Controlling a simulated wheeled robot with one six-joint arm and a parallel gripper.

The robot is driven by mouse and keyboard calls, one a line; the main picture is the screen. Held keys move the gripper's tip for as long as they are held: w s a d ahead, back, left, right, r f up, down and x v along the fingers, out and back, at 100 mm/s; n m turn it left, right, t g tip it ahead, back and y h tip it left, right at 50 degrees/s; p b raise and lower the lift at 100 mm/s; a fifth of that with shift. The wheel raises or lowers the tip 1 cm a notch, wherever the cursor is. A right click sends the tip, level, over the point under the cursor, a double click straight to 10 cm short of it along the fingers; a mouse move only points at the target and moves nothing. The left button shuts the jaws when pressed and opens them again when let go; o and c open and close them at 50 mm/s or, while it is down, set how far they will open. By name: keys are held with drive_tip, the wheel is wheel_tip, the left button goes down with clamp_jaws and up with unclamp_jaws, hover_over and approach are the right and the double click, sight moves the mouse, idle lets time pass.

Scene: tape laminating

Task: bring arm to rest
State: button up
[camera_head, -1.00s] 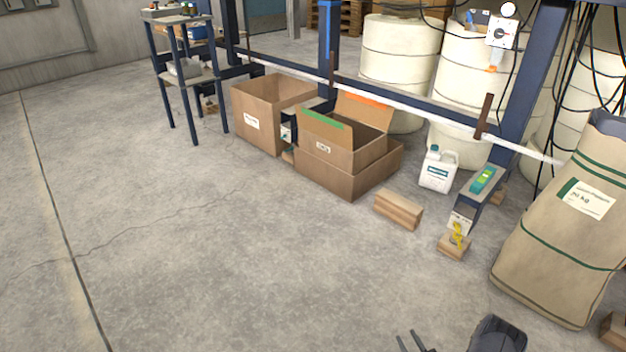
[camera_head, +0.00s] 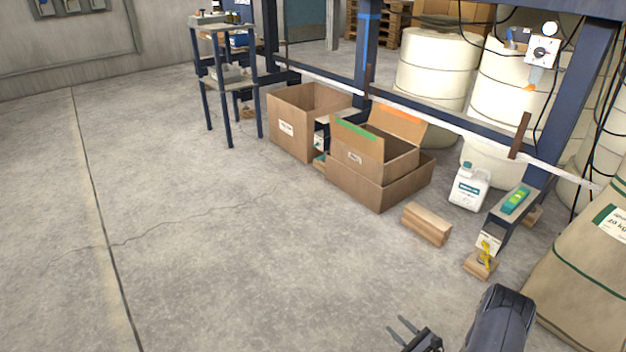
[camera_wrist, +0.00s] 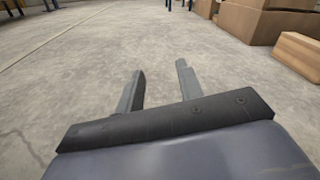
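My gripper (camera_head: 403,328) is at the bottom of the head view, right of the middle, above bare concrete floor. Its two dark fingers are apart with nothing between them. The wrist view shows the gripper (camera_wrist: 158,85) too, with both fingers spread and only floor beyond them. It touches nothing that I can see.
A wooden block (camera_head: 426,224), stacked cardboard boxes (camera_head: 378,187) and a white jug (camera_head: 468,188) stand on the floor to the right. A large paper sack (camera_head: 590,270) stands at the right edge. A blue-legged stand (camera_head: 230,85) is farther back. The floor (camera_head: 200,260) at left is clear.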

drive_tip(key=s+a+r+n+g+y+p, duration=0.1)
drive_tip(key=a+r+n+g, duration=0.3)
drive_tip(key=r, duration=0.5)
drive_tip(key=s+a+r+n+g+y+p, duration=0.1)
drive_tip(key=a+r+n+g, duration=0.4)
drive_tip(key=r, duration=0.5)
drive_tip(key=shift+a+n+y, duration=0.4)
drive_tip(key=shift+a+y, duration=0.3)
drive_tip(key=shift+a, duration=0.15)
drive_tip(key=shift+g, duration=0.3)
